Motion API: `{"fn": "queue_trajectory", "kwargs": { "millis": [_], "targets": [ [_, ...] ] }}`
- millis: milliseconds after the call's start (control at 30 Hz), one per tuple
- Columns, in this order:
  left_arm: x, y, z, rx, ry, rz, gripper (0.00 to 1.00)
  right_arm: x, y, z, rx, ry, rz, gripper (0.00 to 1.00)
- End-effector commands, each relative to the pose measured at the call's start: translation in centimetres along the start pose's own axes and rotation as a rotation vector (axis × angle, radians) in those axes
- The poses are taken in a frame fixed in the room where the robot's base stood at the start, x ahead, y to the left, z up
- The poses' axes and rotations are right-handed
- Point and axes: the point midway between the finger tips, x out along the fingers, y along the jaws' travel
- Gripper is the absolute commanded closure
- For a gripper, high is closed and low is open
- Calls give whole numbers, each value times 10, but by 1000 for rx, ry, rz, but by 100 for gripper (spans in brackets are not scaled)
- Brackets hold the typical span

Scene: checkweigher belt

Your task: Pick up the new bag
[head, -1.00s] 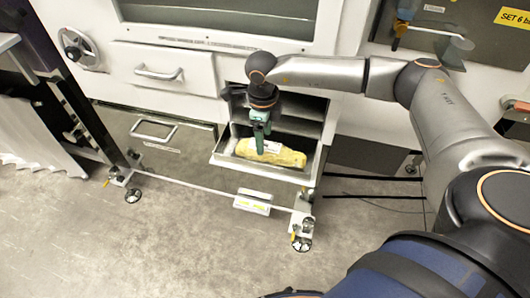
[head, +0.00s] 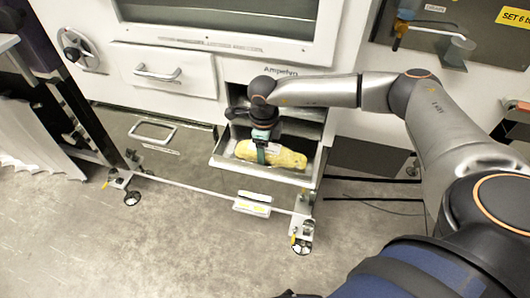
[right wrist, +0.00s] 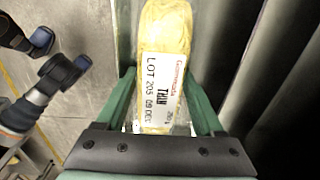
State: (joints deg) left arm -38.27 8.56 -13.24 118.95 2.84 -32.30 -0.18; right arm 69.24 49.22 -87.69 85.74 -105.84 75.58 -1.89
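The new bag is a yellow, pillow-shaped bag (head: 288,159) lying in an open metal tray (head: 252,171) at the bottom of the machine. Its white label with lot print shows in the right wrist view, where the bag (right wrist: 166,28) runs up the middle. My right gripper (head: 262,156) points down at the bag's middle. In the right wrist view the green fingers of my right gripper (right wrist: 160,75) stand on either side of the bag, with a narrow gap on the left; contact on the right is unclear.
The white machine front (head: 230,75) with a drawer handle (head: 158,74) rises behind the tray. A low frame bar (head: 200,190) with feet crosses the floor in front. Yellow-handled clamps sit at its ends. Open grey floor lies nearer.

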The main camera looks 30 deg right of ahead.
Motion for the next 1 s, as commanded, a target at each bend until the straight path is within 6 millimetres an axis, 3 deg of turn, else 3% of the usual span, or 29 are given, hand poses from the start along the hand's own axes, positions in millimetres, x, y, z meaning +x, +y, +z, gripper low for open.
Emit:
{"fn": "queue_trajectory", "kwargs": {
  "millis": [67, 400, 767, 1000],
  "targets": [
    [0, 0, 0, 0, 1, 0, 100, 0, 0, 0, 0, 0, 0, 61],
    [0, 0, -2, 1, 6, 1, 100, -1, 0, 0, 0, 0, 0, 99],
    [0, 1, -4, 1, 7, 2, 100, -4, -1, 0, 1, -2, -1, 100],
    [-4, 2, -8, 1, 7, 3, 100, -30, -2, 1, 1, -5, -2, 100]
  ]
}}
